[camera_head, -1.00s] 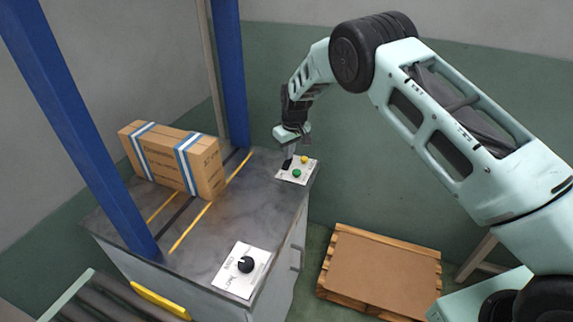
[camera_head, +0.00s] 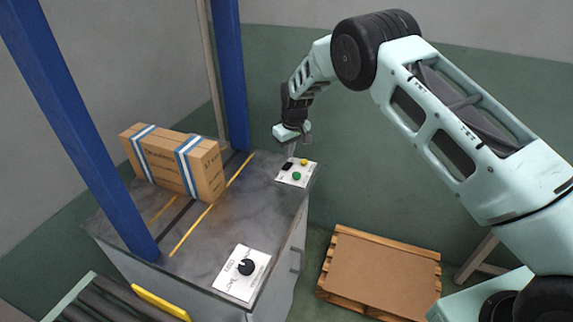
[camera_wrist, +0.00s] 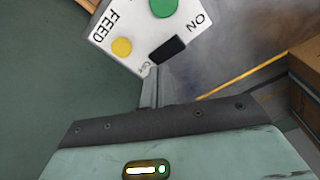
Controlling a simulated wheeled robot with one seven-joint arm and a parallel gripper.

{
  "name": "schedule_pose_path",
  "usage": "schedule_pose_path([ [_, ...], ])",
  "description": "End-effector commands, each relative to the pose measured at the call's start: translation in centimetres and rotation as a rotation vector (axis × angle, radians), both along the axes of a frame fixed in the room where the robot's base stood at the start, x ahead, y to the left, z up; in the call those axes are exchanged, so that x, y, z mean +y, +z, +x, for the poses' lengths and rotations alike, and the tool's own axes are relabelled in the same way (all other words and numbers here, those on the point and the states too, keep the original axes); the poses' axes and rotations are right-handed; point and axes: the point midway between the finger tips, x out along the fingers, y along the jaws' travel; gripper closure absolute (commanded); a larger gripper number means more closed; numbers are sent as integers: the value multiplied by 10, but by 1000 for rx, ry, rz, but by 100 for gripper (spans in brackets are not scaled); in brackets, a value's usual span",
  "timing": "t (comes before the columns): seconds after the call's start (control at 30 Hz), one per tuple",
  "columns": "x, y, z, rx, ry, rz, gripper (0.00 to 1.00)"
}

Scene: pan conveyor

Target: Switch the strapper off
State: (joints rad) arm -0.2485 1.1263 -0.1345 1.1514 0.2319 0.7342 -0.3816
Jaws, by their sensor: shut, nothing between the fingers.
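The strapper (camera_head: 228,238) is a grey-topped table with blue posts. A white control panel (camera_head: 284,178) at its far right corner bears a green button (camera_head: 297,176), a yellow button (camera_head: 304,162) and a black switch (camera_head: 287,166). In the wrist view the black switch (camera_wrist: 167,51) lies between the yellow button (camera_wrist: 122,47) and the lettering "ON". My gripper (camera_head: 291,153) is shut and empty, just above the panel's far side. In the wrist view its fingertips (camera_wrist: 154,72) point at the panel edge close to the switch; whether they touch is unclear.
A carton (camera_head: 172,161) with blue-and-white straps sits on the table between the posts. A pallet (camera_head: 380,272) lies on the floor right of the table. Rollers (camera_head: 95,302) are at bottom left.

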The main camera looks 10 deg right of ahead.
Motion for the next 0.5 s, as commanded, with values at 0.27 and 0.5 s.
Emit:
schedule_pose_path([
  [0.27,0,25,0,-2,0,0,100],
  [0.5,0,43,0,-2,0,0,100],
])
